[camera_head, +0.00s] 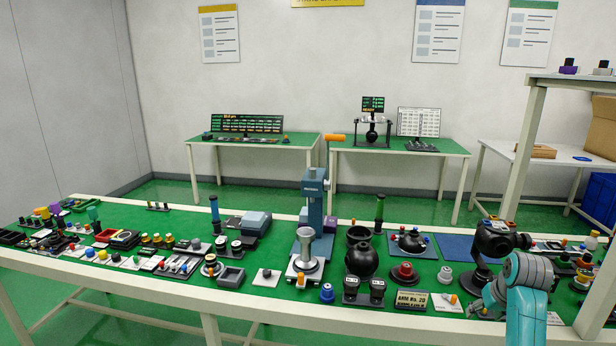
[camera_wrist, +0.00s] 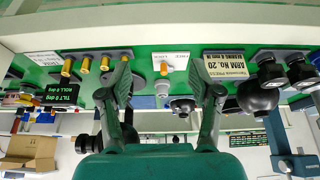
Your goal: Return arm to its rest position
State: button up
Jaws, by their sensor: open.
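My teal arm (camera_head: 528,300) reaches over the right end of the green bench in the head view. My gripper (camera_head: 478,304) is low there, beside a black gimbal camera on a stand (camera_head: 492,243), and its fingers are small and partly hidden. In the wrist view my gripper (camera_wrist: 158,68) shows two dark fingers spread wide, with nothing held between them. Beyond the gap is a white plate with an orange-tipped pin (camera_wrist: 165,68). I cannot tell whether the fingers touch anything.
A sign reading "ARM No. 20" (camera_head: 411,300) and a black ball unit (camera_head: 361,262) stand left of my gripper. A blue-grey press (camera_head: 314,215) stands mid-bench. Many small parts crowd the bench. A post (camera_head: 528,150) rises at the right.

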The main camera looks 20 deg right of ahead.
jog(key=a+f+n+t, duration=0.1)
jog(key=a+f+t, duration=0.1)
jog(key=a+f, duration=1.35)
jog(key=s+a+f+t, duration=0.1)
jog(key=s+a+f, duration=0.15)
jog(key=a, duration=0.25)
jog(key=s+a+f+n+t+h, duration=0.1)
jog(key=s+a+f, duration=0.1)
jog(key=s+a, duration=0.15)
jog(key=s+a+f+t, duration=0.1)
jog(key=s+a+f, duration=0.15)
jog(key=a, duration=0.35)
jog(key=s+a+r+n+t+y, duration=0.1)
jog(key=s+a+r+n+t, duration=0.2)
jog(key=s+a, duration=1)
jog(key=s+a+r+n+t+y, duration=0.1)
jog(key=s+a+r+t+y, duration=0.1)
jog(key=s+r, duration=1.2)
jog(key=shift+s+a+r+t, duration=0.3)
jog(key=shift+s+a+r, duration=0.1)
jog(key=shift+a, duration=0.25)
